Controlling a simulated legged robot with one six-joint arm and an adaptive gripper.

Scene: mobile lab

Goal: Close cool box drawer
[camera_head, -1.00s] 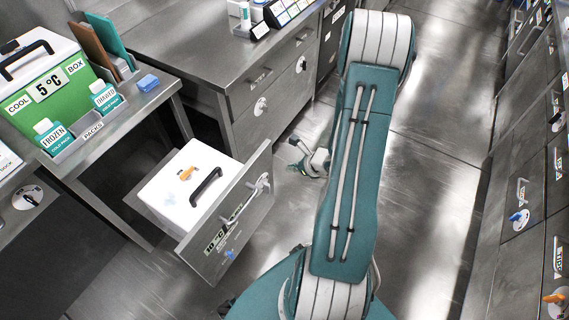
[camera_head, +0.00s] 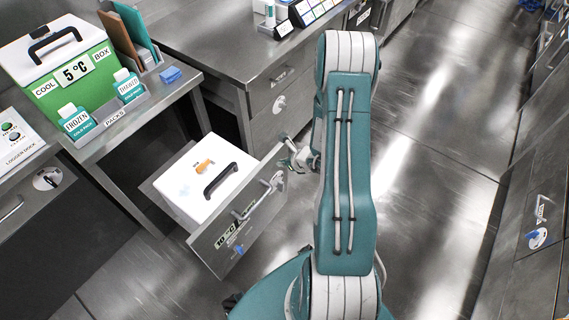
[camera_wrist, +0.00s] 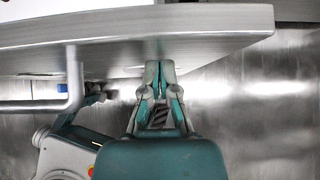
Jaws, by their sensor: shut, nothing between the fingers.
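The drawer stands pulled out, its steel front panel (camera_head: 222,243) carrying a "10 °C" label and a bar handle (camera_head: 270,184). A white-lidded box (camera_head: 190,194) with a black handle and an orange piece on top sits inside it. My gripper (camera_head: 300,158) is at the outer face of the panel, near its right end, partly hidden by my arm. In the wrist view my gripper (camera_wrist: 158,68) is shut and empty, its tips at the drawer panel (camera_wrist: 215,30), beside the handle (camera_wrist: 74,80). I cannot tell whether they touch.
A green cool box (camera_head: 78,92) marked 5 °C stands on the left bench, beside a pack holder (camera_head: 112,118) with two bottles and a blue block (camera_head: 171,74). A steel bench with drawers (camera_head: 262,85) stands behind. Open floor (camera_head: 430,130) lies to the right.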

